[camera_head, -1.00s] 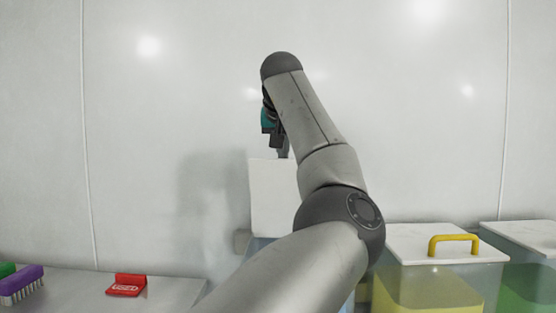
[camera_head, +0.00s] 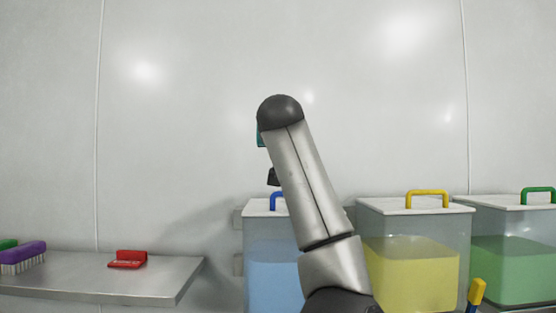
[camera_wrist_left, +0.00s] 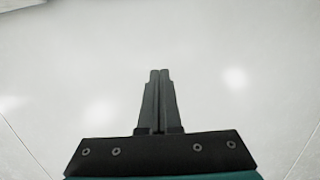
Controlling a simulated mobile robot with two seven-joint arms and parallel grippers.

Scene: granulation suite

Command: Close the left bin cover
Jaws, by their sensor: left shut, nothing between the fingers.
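The left bin (camera_head: 262,265) is a clear box with blue contents, partly hidden behind my left arm. Its white cover (camera_head: 257,206) lies flat across the top, and part of its blue handle (camera_head: 277,197) shows beside the arm. My left gripper (camera_head: 273,178) is just above the cover in the head view, mostly hidden behind my own arm link; I cannot tell whether it touches the handle. In the left wrist view my left gripper (camera_wrist_left: 160,73) has its fingers together, empty, in front of a plain pale surface. My right gripper is not in view.
A yellow-filled bin (camera_head: 412,270) and a green-filled bin (camera_head: 510,265) stand to the right, both with covers down. A steel shelf (camera_head: 100,283) at left holds a red item (camera_head: 128,259) and a purple brush (camera_head: 24,254). The wall is close behind.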

